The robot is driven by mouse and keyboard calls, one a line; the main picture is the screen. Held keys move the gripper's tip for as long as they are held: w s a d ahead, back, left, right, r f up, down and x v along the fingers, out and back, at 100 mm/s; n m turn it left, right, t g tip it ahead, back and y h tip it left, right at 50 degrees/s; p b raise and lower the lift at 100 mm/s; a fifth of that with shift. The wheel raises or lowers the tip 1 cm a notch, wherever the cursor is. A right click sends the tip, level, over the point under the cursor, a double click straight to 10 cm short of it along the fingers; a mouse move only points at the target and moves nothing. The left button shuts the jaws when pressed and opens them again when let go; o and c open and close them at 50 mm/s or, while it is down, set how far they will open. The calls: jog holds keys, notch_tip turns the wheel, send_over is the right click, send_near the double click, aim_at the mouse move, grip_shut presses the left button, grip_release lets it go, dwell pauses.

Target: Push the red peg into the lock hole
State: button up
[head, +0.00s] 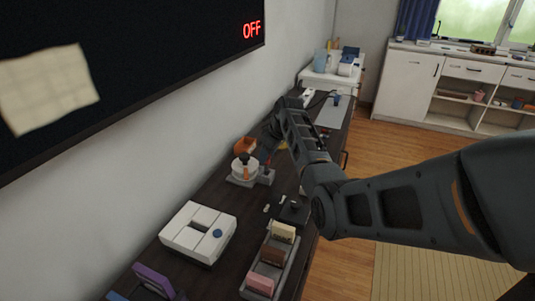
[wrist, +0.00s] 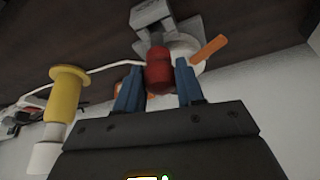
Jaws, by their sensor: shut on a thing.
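In the wrist view the red peg (wrist: 158,78) sits between the two blue fingers of my gripper (wrist: 157,83), which is shut on it. Beyond the peg is a grey block assembly (wrist: 152,14) with a white round part (wrist: 188,47) and an orange handle (wrist: 208,48). The hole is not visible, and I cannot tell whether the peg touches the block.
The dark table (head: 210,187) runs along the wall. A white box with a blue button (head: 217,233) and a grey tray of small blocks (head: 287,269) stand nearer. An orange container (head: 245,145) is behind the lock. A yellow spool-like object (wrist: 66,92) shows left in the wrist view.

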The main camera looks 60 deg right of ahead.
aim_at(267, 163)
jog(key=shift+f+b, duration=1.5)
jog(key=shift+f, duration=0.8)
jog(key=o, duration=1.2)
jog(key=shift+r, duration=0.1)
jog(key=shift+v, duration=3.85)
jog(key=shift+s, duration=0.15)
